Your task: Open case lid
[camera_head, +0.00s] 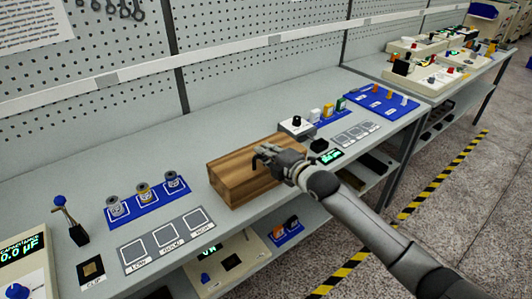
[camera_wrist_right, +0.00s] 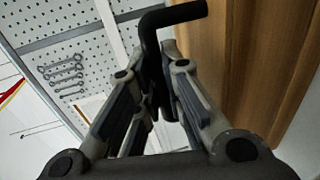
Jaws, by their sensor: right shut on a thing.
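The wooden case (camera_head: 232,184) sits on the grey bench near the middle of the head view, its lid down. Its wood grain also shows at the right of the wrist view (camera_wrist_right: 255,60). My right gripper (camera_head: 266,160) is at the case's right part, over its front and top. In the wrist view its fingers (camera_wrist_right: 163,75) are shut on a black bent handle (camera_wrist_right: 172,16) beside the wood. The gripper hides part of the case's front and top. My left gripper is not in view.
Left of the case stand a blue tray (camera_head: 150,207) of spools and marked squares (camera_head: 165,236). Right of it are a small device (camera_head: 297,126), a lit display (camera_head: 330,156) and a blue board (camera_head: 382,98). A pegboard wall (camera_head: 240,40) rises behind.

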